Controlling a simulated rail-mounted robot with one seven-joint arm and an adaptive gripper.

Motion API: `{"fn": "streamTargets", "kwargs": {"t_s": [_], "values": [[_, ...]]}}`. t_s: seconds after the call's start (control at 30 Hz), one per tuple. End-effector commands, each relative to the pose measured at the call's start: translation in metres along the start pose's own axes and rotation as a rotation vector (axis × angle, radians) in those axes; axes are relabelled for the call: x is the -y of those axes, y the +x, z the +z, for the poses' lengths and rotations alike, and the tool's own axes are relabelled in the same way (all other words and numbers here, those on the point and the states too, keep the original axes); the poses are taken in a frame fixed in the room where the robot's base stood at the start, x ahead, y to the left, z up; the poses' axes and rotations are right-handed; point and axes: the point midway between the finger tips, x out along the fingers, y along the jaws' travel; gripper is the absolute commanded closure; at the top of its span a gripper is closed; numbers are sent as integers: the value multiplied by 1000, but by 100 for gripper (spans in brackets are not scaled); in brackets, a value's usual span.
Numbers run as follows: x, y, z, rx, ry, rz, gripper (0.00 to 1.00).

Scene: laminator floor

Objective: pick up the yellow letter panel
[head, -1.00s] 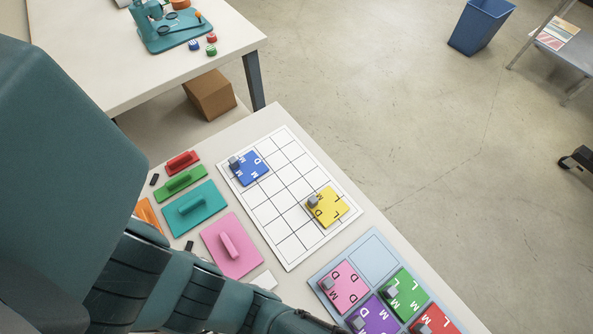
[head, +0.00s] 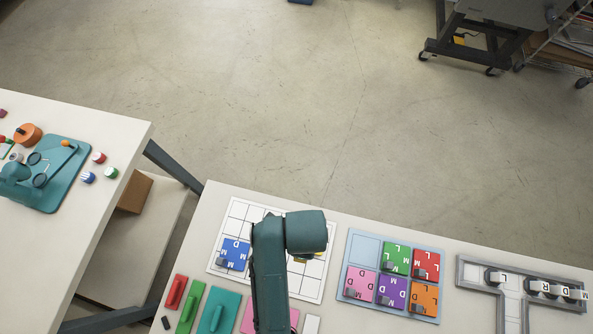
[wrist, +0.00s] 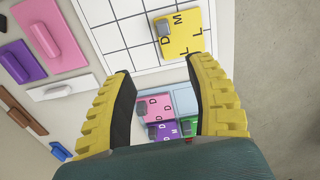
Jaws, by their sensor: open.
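The yellow letter panel (wrist: 182,36) lies on the white grid board (wrist: 119,32), with a grey grip block on it and the letters D, M and L showing. In the wrist view it is just beyond the tips of my gripper (wrist: 160,72), nearer the right finger. My gripper is open and empty, its yellow-backed fingers apart.
A blue letter panel (head: 235,254) sits on the grid's left. A light blue tray (head: 364,248) with pink, green, red, purple and orange letter panels lies to the right. Handled plates, including a teal one (head: 218,312), lie at front left. A grey frame (head: 482,266) stands at far right.

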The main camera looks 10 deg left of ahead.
Motion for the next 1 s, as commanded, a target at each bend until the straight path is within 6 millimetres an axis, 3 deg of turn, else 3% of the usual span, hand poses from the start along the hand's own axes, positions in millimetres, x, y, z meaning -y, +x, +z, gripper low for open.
{"fn": "streamTargets", "kwargs": {"t_s": [0.17, 0.5, 1.0], "values": [[0, 19, 0, 0, -2, 2, 45], [2, 98, 0, 1, -4, -2, 45], [7, 164, 0, 2, -5, -5, 45]]}}
